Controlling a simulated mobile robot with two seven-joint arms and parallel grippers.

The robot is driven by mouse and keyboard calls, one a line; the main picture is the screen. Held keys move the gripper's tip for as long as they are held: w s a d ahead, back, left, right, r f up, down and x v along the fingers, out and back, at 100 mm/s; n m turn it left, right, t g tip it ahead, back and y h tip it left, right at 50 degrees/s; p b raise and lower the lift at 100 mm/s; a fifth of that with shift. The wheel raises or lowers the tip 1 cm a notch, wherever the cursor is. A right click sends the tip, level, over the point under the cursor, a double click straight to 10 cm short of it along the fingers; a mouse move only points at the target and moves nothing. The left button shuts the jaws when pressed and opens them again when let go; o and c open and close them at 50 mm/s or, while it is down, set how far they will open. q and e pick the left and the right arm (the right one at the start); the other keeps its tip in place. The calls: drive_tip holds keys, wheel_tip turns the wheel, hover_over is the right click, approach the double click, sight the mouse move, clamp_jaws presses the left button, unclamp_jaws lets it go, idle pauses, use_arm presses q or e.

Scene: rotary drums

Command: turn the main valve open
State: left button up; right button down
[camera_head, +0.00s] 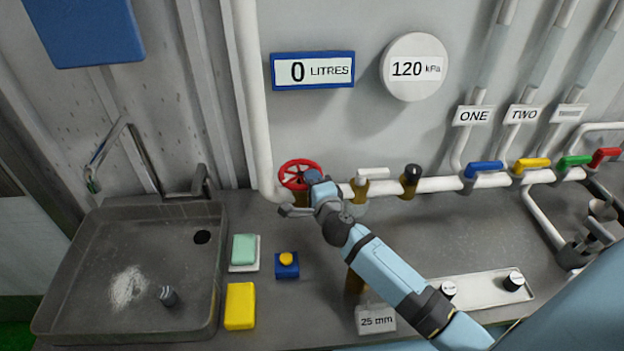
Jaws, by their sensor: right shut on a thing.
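The main valve looks to be the red handwheel (299,166) on the white pipe by the back wall, left of centre. My right arm reaches in from the lower right, and its right gripper (298,203) is at the wheel's lower side. The gripper is shut on the wheel, though its fingertips and the wheel's lower rim are partly hidden. My left gripper is not in view.
A display (313,71) reads 0 LITRES and a round gauge (414,67) reads 120 kPa. Blue (484,169), yellow (532,164), green (574,161) and red (605,156) levers line the pipe. A sink (75,229) is left. A yellow sponge (240,306) and a button box (286,264) stand nearby.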

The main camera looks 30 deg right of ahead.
drive_tip(key=n+y+p, duration=0.1)
drive_tip(key=y+p, duration=0.1)
drive_tip(key=shift+w+d+r+n+y, duration=0.15)
drive_tip(key=shift+d+r+n+y, duration=0.05)
drive_tip(key=shift+d+n+y, duration=0.2)
drive_tip(key=shift+w+d+f+n+y, duration=0.1)
drive_tip(key=shift+n+y, duration=0.3)
drive_tip(key=shift+y, duration=0.3)
drive_tip(key=shift+w+d+f+n+y, duration=0.1)
drive_tip(key=shift+n+y, duration=0.3)
drive_tip(key=shift+y, duration=0.2)
drive_tip(key=n+y+b, duration=0.1)
drive_tip(key=y+b, duration=0.1)
drive_tip(key=n+g+y+b, duration=0.1)
drive_tip(key=y+b, duration=0.1)
drive_tip(key=w+d+n+g+y+b, duration=0.1)
drive_tip(key=n+y+b, duration=0.1)
drive_tip(key=shift+f, duration=0.35)
drive_tip(key=shift+n+y+b, duration=0.4)
drive_tip(key=shift+y+b, duration=0.1)
drive_tip(key=shift+b, duration=0.15)
drive_tip(key=shift+w+r+n+g+y+b, duration=0.15)
drive_tip(key=shift+r+n+g+y+b, duration=0.2)
drive_tip(key=shift+b, duration=0.3)
drive_tip(key=shift+y, duration=0.25)
drive_tip(key=c, duration=1)
unclamp_jaws()
drive_tip(key=shift+c, duration=0.2)
